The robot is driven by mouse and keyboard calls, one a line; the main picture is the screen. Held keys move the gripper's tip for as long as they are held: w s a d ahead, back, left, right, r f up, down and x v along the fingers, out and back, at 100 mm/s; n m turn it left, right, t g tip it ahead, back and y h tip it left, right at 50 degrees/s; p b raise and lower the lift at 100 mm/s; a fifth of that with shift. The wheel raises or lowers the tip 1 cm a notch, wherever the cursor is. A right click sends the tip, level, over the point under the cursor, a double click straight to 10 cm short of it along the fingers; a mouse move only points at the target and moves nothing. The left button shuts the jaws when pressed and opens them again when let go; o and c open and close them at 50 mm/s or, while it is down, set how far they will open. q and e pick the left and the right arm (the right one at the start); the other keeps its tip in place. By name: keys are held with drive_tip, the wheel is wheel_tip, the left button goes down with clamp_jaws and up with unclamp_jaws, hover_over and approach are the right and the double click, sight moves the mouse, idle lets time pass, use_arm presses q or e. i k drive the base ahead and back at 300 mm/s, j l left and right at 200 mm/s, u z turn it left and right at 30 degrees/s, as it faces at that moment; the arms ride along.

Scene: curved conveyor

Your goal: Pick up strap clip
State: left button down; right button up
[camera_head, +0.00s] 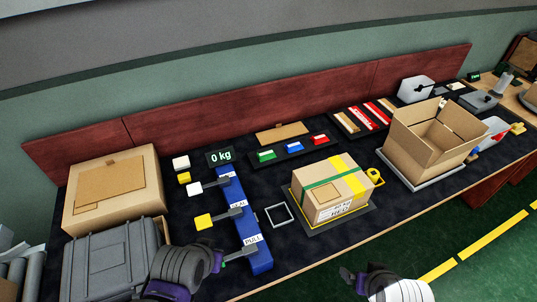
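No part is clearly recognisable as a strap clip. A small yellow and dark piece (375,177) lies at the right of a closed carton (327,192) with a green band and yellow tape; I cannot tell if it is the clip. A blue fixture (257,253) has levers and labels reading SEAL and PULL. My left arm shows at the lower left, beside the grey case; its fingertips cannot be made out. My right gripper (358,278) is at the bottom edge, in front of the table and away from the objects. Its small dark fingers do not show their opening clearly.
A grey case (105,266) and brown carton (112,192) fill the left end. A square frame (279,214) lies between the fixture and closed carton. An open carton (432,143) stands right. Green, blue and red pieces sit behind. The dark tabletop has free room near its front edge.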

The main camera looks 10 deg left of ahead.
sight(373, 173)
drive_tip(key=u, duration=0.5)
drive_tip(key=l+u, duration=0.4)
drive_tip(key=k+l+u, duration=0.1)
drive_tip(key=u, duration=0.3)
drive_tip(key=k+l+u, duration=0.1)
drive_tip(key=l+u, duration=0.25)
drive_tip(key=k+l+u, duration=0.2)
drive_tip(key=l, duration=0.25)
drive_tip(key=k+l+u, duration=0.25)
drive_tip(key=k+l, duration=0.25)
drive_tip(key=l, duration=0.7)
drive_tip(key=k+l, duration=0.15)
drive_tip(key=l, duration=0.3)
